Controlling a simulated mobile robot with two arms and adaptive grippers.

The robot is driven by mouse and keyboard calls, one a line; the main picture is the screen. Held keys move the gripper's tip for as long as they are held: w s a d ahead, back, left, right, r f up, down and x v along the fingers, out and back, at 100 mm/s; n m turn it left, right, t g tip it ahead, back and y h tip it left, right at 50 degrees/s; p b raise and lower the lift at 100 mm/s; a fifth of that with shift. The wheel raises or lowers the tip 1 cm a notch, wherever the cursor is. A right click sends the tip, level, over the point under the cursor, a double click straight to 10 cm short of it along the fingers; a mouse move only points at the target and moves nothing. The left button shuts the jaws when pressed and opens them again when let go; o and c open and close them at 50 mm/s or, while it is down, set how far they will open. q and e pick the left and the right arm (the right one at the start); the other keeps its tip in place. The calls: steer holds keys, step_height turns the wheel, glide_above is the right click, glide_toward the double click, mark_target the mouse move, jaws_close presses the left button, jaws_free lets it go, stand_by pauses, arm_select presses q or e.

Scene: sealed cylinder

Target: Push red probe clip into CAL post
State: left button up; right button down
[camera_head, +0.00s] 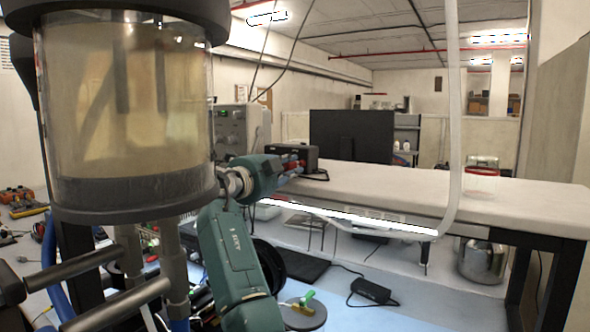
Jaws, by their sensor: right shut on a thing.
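No CAL post or label can be made out. My left gripper is not in view.
A large clear cylinder (125,100) with cloudy yellowish contents fills the upper left, in front of part of my arm. A grey instrument (240,128) and a dark monitor (352,135) stand behind. A clear jar (481,178) stands on the bench (410,188), whose middle is clear.

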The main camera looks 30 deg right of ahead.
mark_target(287, 169)
steer(key=shift+b+v, duration=0.95)
steer(key=shift+v, duration=1.2)
steer(key=shift+d+f, duration=0.1)
steer(key=shift+f, duration=0.05)
